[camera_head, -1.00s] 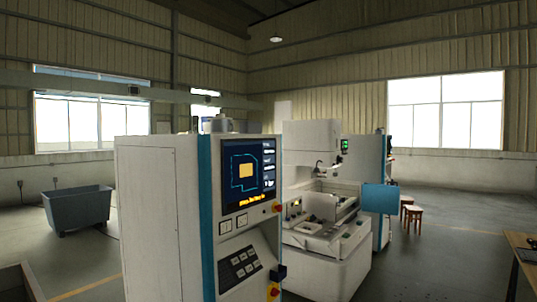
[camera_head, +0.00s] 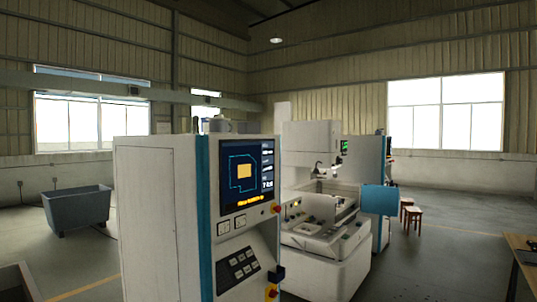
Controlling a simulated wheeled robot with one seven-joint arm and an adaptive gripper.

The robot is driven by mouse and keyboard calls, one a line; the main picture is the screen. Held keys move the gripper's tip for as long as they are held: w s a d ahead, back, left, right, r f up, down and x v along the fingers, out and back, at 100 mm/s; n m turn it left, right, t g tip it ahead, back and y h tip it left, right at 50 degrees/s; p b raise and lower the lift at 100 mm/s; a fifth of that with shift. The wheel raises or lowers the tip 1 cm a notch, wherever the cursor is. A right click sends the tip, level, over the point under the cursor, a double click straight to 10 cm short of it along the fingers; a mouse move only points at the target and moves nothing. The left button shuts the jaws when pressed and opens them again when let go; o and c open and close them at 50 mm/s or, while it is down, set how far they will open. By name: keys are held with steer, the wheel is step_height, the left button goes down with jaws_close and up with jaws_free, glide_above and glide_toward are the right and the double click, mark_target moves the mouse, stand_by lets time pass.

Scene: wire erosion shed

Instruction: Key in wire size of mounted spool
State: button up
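A white and teal control cabinet (camera_head: 160,215) stands upright in the centre left. Its screen (camera_head: 247,173) is lit, with a blue outline path, a yellow block, small readouts at the right and a yellow line of text too small to read. A panel with dark keys (camera_head: 239,264) sits low on its front. The white wire erosion machine (camera_head: 311,150) stands behind it to the right, with an open work area. I cannot make out the mounted spool or any size label on it. My gripper is not in view.
A grey wheeled bin (camera_head: 77,208) stands at the left. Wooden stools (camera_head: 412,217) stand right of the machine, and part of a wooden table (camera_head: 524,252) shows at the right edge. The floor between the machine and the table is clear.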

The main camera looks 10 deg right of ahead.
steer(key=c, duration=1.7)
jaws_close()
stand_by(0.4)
